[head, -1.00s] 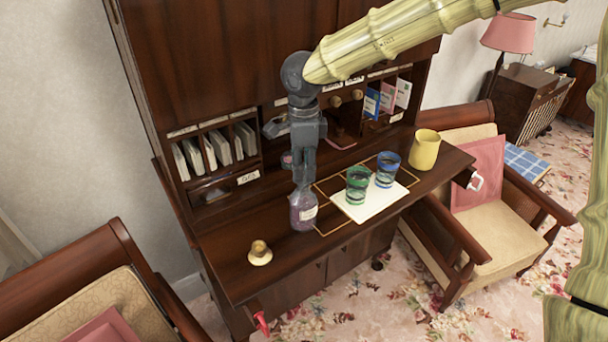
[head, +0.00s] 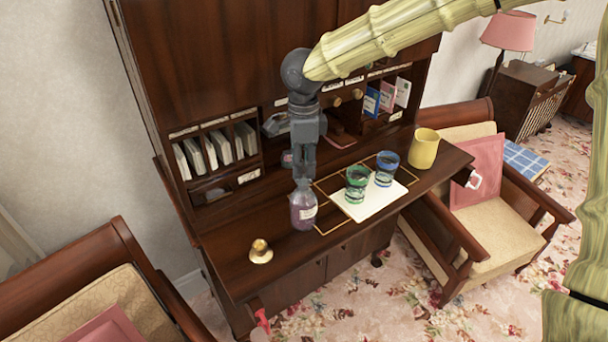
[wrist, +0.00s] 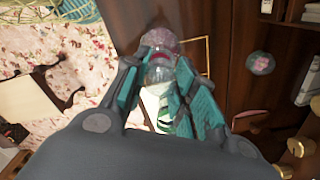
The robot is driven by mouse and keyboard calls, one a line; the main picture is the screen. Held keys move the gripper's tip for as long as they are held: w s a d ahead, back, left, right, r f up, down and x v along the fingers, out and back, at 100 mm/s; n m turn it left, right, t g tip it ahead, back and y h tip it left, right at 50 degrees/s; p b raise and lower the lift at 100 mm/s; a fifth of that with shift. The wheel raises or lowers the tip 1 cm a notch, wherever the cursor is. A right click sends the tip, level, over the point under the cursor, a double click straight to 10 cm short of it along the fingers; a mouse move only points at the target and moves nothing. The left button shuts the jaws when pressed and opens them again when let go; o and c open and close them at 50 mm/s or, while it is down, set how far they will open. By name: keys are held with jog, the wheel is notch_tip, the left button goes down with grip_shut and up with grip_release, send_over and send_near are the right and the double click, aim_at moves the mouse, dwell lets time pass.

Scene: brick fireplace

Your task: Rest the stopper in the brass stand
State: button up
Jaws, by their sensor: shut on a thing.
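A glass bottle with purple contents and a pale label (head: 303,214) stands upright on the desk. My gripper (head: 304,178) points down directly above its neck and is shut on the stopper. The stopper shows as a clear, glassy piece (wrist: 160,73) between my fingers in the wrist view, with the purple bottle top (wrist: 162,38) beyond it. I cannot tell whether the stopper is still seated in the neck. The small round brass stand (head: 261,253) sits empty on the desk, left of the bottle and nearer the front edge.
A green glass (head: 356,184) and a blue glass (head: 386,168) stand on a white sheet (head: 368,205) right of the bottle. A yellow mug (head: 424,149) is farther right. Pigeonholes with envelopes (head: 215,153) rise behind. The desk between bottle and stand is clear.

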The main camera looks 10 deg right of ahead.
jog(key=shift+r+p, duration=0.8)
jog(key=shift+p, duration=0.15)
dwell(0.4)
jog(key=shift+r+p, duration=0.5)
jog(key=shift+p, duration=0.15)
jog(key=shift+r, duration=0.15)
jog(key=shift+d, duration=0.1)
dwell(1.0)
